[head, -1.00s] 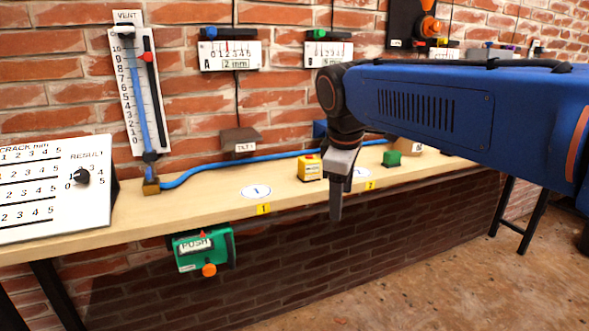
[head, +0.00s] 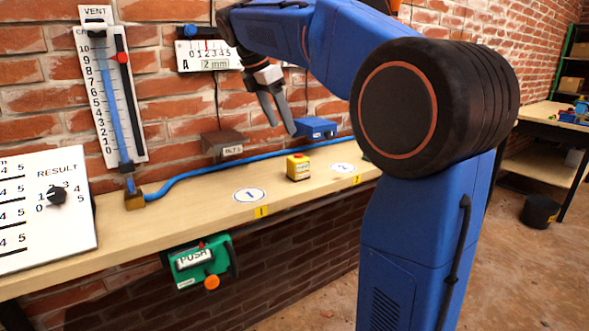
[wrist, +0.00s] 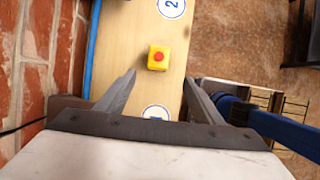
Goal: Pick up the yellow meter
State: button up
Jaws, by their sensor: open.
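The yellow meter (head: 298,167) is a small yellow box with a red button on top and a pale label on its front. It stands upright on the wooden bench between the white discs marked 1 and 2. My gripper (head: 282,127) is open and empty, pointing down above the bench, higher than the meter and a little left of it in the head view. In the wrist view the meter (wrist: 158,58) shows whole, just beyond the open fingertips (wrist: 160,77) and roughly centred between them. The fingers do not touch it.
A blue hose (head: 230,163) runs along the back of the bench. A blue box (head: 315,128) and a brown block (head: 222,145) are on the wall side. A green PUSH device (head: 197,262) hangs below the front edge. The bench around the meter is clear.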

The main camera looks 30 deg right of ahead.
aim_at(295, 156)
jog(key=x, duration=1)
jog(key=shift+s, duration=0.1)
jog(key=shift+w+x, duration=0.15)
jog(key=shift+x, duration=1.35)
jog(key=shift+w+x, duration=0.1)
jog(key=shift+x, duration=1.4)
jog(key=shift+c, duration=0.2)
jog(key=c, duration=1.3)
jog(key=shift+c, duration=0.2)
jog(key=shift+r, duration=0.2)
